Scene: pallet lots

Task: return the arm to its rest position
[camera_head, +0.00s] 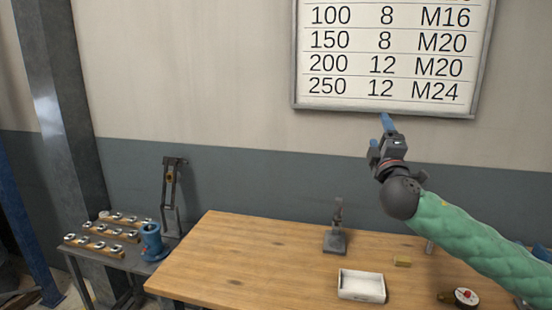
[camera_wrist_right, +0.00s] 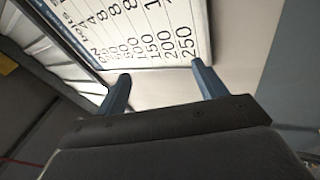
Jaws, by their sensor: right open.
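My right gripper (camera_head: 381,134) is raised well above the wooden table, in front of the wall and just below the number board. Its green-sleeved arm comes in from the right. In the right wrist view its two blue fingers (camera_wrist_right: 158,88) stand wide apart with nothing between them, and the board shows beyond them. My left gripper is not in view.
A side bench at left holds several fittings and a blue flanged part (camera_head: 152,242). The board (camera_head: 388,105) hangs behind.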

